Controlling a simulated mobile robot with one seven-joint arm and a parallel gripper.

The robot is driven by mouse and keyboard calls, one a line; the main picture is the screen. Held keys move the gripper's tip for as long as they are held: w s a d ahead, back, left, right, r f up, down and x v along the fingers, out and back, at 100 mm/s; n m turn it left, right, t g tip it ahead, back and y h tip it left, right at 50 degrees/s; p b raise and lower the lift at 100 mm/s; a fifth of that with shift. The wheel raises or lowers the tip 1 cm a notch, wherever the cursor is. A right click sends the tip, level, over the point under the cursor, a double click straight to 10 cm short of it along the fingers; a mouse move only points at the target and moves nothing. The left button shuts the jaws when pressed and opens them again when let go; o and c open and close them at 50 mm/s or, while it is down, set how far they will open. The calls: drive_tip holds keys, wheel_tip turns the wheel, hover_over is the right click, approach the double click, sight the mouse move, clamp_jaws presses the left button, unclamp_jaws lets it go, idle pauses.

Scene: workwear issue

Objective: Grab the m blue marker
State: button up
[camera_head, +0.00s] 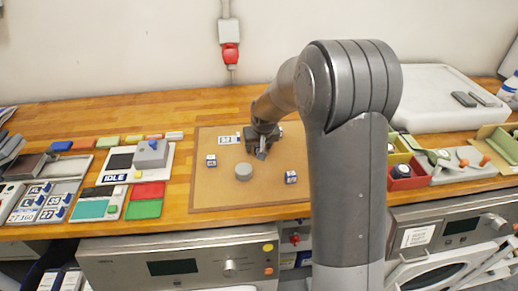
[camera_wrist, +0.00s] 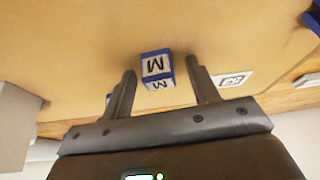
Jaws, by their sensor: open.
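The M blue marker (camera_wrist: 156,67) is a small blue and white block with a black M on its faces. In the wrist view it sits on the tan mat between the two fingertips of my gripper (camera_wrist: 161,66), with a gap to each finger. My gripper is open, and in the head view it is low over the mat (camera_head: 262,150). I cannot make out the M marker for sure there; my gripper and arm cover that part.
Two other blue and white blocks stand on the mat, left (camera_head: 211,160) and right (camera_head: 291,177). A grey round piece (camera_head: 243,173) lies between them. A white card (camera_head: 229,139) lies behind. Red and yellow bins (camera_head: 405,183) stand to the right.

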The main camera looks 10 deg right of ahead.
drive_tip(key=c, duration=1)
drive_tip(key=shift+c, duration=0.2)
drive_tip(key=shift+r, duration=0.1)
